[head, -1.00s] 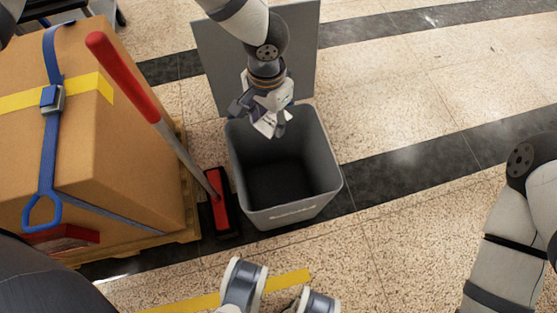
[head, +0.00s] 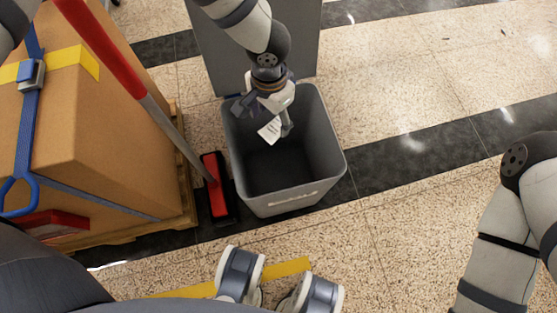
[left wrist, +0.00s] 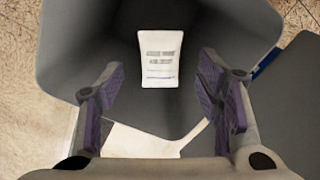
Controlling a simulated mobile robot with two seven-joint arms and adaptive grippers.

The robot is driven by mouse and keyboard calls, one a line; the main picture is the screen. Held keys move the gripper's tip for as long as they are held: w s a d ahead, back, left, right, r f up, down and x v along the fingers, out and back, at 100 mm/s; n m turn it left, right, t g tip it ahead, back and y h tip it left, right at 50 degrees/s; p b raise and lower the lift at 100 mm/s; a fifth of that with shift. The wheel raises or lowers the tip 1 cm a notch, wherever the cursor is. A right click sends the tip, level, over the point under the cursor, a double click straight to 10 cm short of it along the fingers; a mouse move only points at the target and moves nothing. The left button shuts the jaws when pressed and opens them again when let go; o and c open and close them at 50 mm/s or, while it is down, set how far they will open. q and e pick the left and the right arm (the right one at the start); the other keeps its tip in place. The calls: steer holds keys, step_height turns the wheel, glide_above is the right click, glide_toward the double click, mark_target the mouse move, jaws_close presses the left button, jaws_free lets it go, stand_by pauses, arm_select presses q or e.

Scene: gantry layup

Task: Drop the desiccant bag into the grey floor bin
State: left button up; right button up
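The desiccant bag (head: 269,130), small and white with printed lines, shows just below my left gripper (head: 266,104) over the mouth of the grey floor bin (head: 318,195). In the left wrist view the bag (left wrist: 160,57) lies beyond the fingertips, with clear gaps on both sides, against the dark inside of the bin (left wrist: 85,45). My left gripper (left wrist: 164,98) is open there, its purple-padded fingers apart. The bag appears free of the fingers; I cannot tell whether it touches the bin. My right gripper is out of view; only my right arm shows.
A broom with a red handle (head: 98,45) and red head (head: 214,185) stands left of the bin. A strapped carton (head: 110,130) sits on a pallet (head: 180,222) farther left. Floor right of the bin is clear.

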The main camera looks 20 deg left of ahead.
arm_select(q)
step_height(320, 180, up, 12)
stand_by(0.6)
